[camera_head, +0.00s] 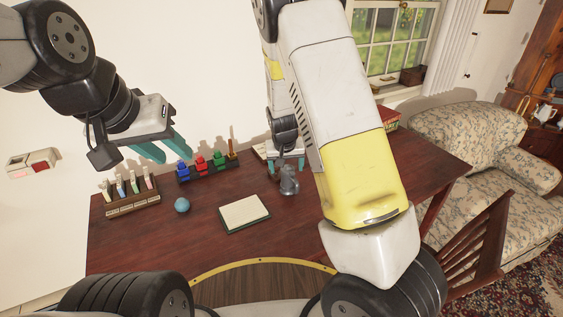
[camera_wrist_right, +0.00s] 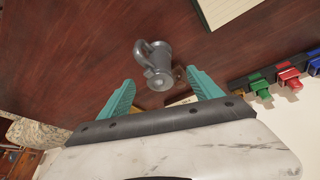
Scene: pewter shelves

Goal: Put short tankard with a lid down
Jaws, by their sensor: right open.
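The short grey tankard with a lid (camera_head: 289,182) stands on the dark red wooden table, right of the notebook. In the right wrist view the tankard (camera_wrist_right: 156,62) shows with its handle to the upper left. My right gripper (camera_head: 286,164) is just behind the tankard in the head view, partly hidden by my arm. In the wrist view its teal fingers (camera_wrist_right: 160,78) are spread apart, with the tankard in front of and partly between the tips, not gripped. My left gripper (camera_head: 175,158) is open and empty, above the table's back left.
A pale notebook (camera_head: 244,212) and a teal ball (camera_head: 182,205) lie left of the tankard. The table's right part is bare.

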